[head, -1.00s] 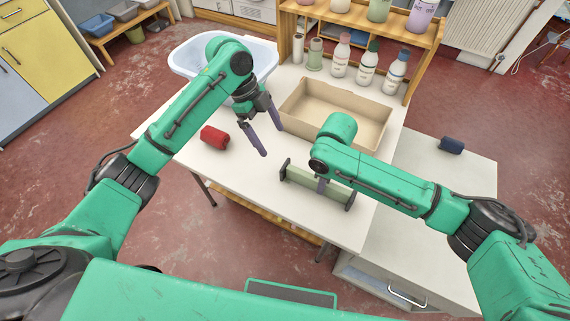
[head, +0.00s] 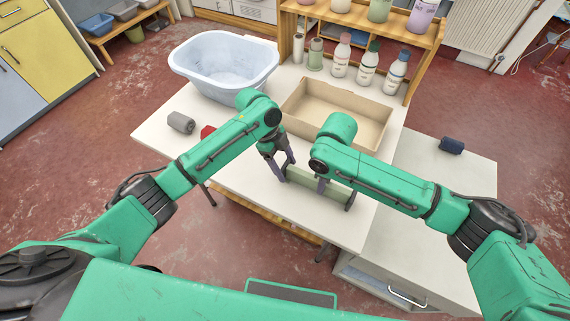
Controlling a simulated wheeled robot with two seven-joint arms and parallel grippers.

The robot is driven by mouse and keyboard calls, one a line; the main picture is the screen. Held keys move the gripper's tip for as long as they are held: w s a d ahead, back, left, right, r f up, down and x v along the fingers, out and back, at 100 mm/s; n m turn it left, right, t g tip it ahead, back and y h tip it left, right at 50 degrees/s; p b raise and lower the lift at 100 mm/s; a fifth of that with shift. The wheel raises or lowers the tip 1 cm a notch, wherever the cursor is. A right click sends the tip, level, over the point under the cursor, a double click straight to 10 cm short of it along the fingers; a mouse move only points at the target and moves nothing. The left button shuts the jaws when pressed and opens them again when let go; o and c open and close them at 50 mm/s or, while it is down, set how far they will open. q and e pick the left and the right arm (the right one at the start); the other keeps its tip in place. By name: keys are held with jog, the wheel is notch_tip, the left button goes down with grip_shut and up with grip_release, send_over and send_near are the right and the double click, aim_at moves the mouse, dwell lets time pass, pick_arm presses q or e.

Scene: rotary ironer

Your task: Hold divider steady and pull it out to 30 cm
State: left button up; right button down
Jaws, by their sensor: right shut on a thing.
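The divider (head: 305,183) is a pale green bar with dark end pads. It stands on the white table in front of the beige tray. My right gripper (head: 322,186) is shut on the middle of the divider; my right arm hides most of this gripper. My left gripper (head: 287,171) is open, its two purple-grey fingers apart at the divider's left end. The left end pad is largely hidden there, and I cannot tell whether the fingers touch it.
The beige tray (head: 346,90) lies just behind the divider. A pale blue tub (head: 222,72) and several bottles stand farther back. A grey roll (head: 181,122) and a partly hidden red roll (head: 207,131) lie at left. A dark blue roll (head: 452,145) lies on the right-hand cabinet.

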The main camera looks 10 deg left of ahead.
pick_arm(q)
grip_shut()
jog(key=a, duration=0.2)
jog(key=w+a, duration=0.1)
jog(key=a, duration=0.2)
jog(key=w+a, duration=0.1)
jog(key=a, duration=0.2)
jog(key=shift+w, duration=0.25)
jog(key=shift+d, duration=0.1)
jog(key=o, duration=0.7)
grip_release()
jog(key=v, duration=1.2)
